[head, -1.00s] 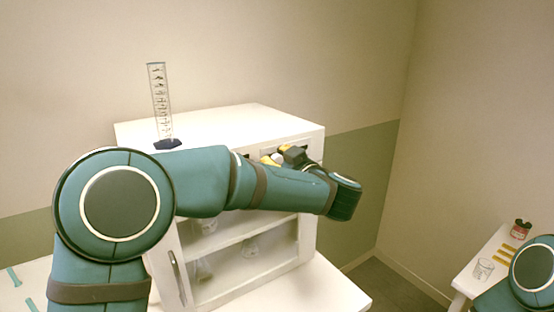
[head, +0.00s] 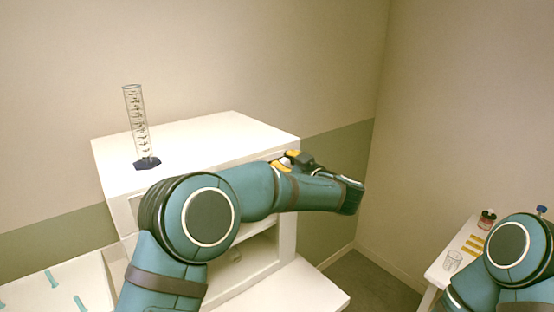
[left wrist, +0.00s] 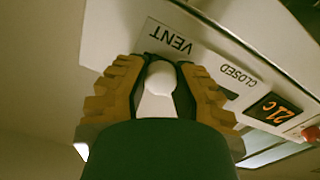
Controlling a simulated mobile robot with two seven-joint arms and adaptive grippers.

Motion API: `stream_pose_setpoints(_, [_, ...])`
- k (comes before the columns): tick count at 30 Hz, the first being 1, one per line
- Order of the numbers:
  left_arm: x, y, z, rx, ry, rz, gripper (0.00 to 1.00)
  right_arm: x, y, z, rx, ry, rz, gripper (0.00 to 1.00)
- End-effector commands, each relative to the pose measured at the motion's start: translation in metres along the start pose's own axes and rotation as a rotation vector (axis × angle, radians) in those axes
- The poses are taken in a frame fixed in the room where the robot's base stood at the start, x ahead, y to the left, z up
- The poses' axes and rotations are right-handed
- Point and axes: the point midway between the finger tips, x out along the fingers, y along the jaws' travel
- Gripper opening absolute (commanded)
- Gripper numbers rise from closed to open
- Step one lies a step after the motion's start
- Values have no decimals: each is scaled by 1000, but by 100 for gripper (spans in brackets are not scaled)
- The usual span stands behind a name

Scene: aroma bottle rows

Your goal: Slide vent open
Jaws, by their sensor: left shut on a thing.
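The white cabinet (head: 200,138) stands on a white table, with its front partly hidden by my left arm. In the left wrist view, a panel marked VENT (left wrist: 168,38) and CLOSED (left wrist: 238,74) shows upside down. A white vent knob (left wrist: 158,88) sits between the yellow-and-black fingers of my left gripper (left wrist: 157,82), which is shut on it. In the head view, the left gripper (head: 288,161) is at the cabinet's upper right front, mostly hidden by my wrist. My right arm shows at the lower right; its gripper is out of view.
A graduated cylinder (head: 137,125) stands on the cabinet top. Teal sticks (head: 52,279) lie at the lower left. A side table at right holds a glass beaker (head: 453,261), yellow pieces (head: 472,246) and a small red-labelled jar (head: 486,219). A display reading 21 C (left wrist: 273,108) is beside the vent panel.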

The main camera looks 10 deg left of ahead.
Motion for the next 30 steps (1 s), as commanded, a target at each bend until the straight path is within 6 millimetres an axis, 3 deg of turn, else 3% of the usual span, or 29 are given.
stream_pose_setpoints(8, [0, 2, -2, -7, 4, 7, 0, 0, 0, 0, 0, -1, 0, 0])
stream_pose_setpoints(9, [0, 2, -3, -7, 4, 7, 41, 0, 0, 0, 0, -1, 0, 0])
stream_pose_setpoints(11, [0, 2, -3, -7, 4, 7, 58, 0, 0, 0, 0, -1, 0, 0])
stream_pose_setpoints(23, [-7, 2, -1, -4, 0, 7, 58, 0, 0, 0, 1, -1, 0, 0])
stream_pose_setpoints(30, [-48, 3, -1, -4, 0, 10, 58, 0, 0, 0, 1, -1, 0, 0])
